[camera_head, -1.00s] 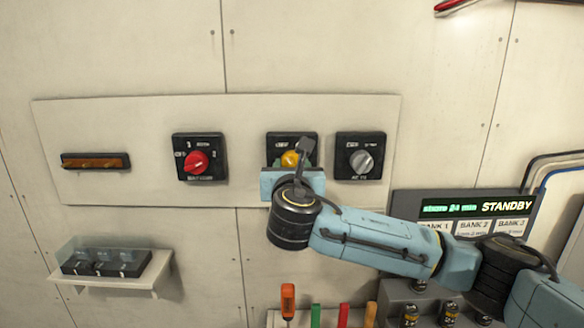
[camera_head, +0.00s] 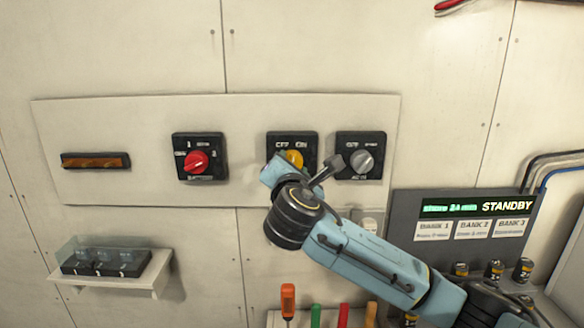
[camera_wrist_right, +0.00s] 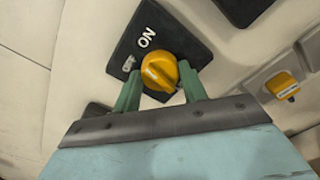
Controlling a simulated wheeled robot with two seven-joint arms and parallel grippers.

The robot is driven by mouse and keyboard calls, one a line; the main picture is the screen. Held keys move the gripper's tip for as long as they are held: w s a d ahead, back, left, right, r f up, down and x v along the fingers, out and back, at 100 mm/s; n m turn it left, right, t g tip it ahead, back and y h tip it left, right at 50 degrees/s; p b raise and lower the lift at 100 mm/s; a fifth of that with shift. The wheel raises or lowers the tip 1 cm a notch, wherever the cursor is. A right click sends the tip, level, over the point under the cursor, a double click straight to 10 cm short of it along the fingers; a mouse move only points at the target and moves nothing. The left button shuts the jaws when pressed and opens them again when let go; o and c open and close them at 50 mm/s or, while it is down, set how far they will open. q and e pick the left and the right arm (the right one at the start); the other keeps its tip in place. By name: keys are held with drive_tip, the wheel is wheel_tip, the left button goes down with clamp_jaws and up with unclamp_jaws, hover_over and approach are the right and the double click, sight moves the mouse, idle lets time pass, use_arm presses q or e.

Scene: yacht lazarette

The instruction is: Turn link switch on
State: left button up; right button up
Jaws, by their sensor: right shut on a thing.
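The switch with the yellow knob (camera_head: 294,158) is on a black plate (camera_head: 303,141) marked OFF and ON, third along the wall panel. My right gripper (camera_head: 287,165) is tilted and covers the lower left of this switch. In the right wrist view its two green fingers (camera_wrist_right: 160,88) are shut on either side of the yellow knob (camera_wrist_right: 158,70). I cannot tell exactly where the knob points. My left gripper is out of view.
A red-knob switch (camera_head: 196,161) is to the left, and a grey-knob switch (camera_head: 361,158) is close on the right. A display (camera_head: 478,207) reads STANDBY. A covered shelf unit (camera_head: 108,262) is lower left. Another yellow knob (camera_wrist_right: 282,84) shows in the wrist view.

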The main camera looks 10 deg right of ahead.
drive_tip(key=shift+m, duration=2)
drive_tip(key=o, duration=1)
drive_tip(key=s+a, duration=0.1)
drive_tip(key=s, duration=0.3)
drive_tip(key=s+b, duration=0.1)
drive_tip(key=s, duration=0.3)
drive_tip(key=s+a+b, duration=0.1)
drive_tip(key=s, duration=0.4)
drive_tip(key=shift+s+a, duration=0.1)
drive_tip(key=shift+a, duration=0.2)
